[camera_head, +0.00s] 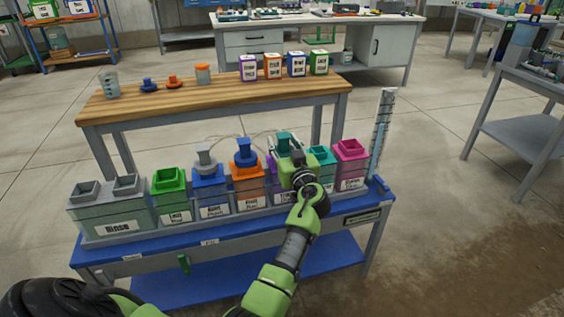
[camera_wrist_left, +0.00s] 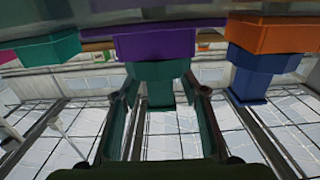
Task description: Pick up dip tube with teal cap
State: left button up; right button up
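The dip tube's teal cap (camera_head: 285,141) stands upright on the purple tank (camera_head: 270,166), partly hidden behind my left gripper (camera_head: 294,160). In the left wrist view, the teal cap (camera_wrist_left: 160,92) hangs inverted below the purple tank top (camera_wrist_left: 155,43). My left gripper's two fingers (camera_wrist_left: 162,98) are apart, one on each side of the cap, with gaps beside its narrow part. Whether the fingertips touch its wider part I cannot tell. The tube below the cap is hidden. My right gripper is not in view.
An orange tank (camera_head: 247,190) with a blue cap (camera_head: 245,153) stands left of the purple one. A teal open tank (camera_head: 322,170) and a magenta tank (camera_head: 350,166) stand right. A tall clear cylinder (camera_head: 382,130) is at the right end. A wooden bench (camera_head: 200,102) stands behind.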

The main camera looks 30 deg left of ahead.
pick_arm(q)
grip_shut()
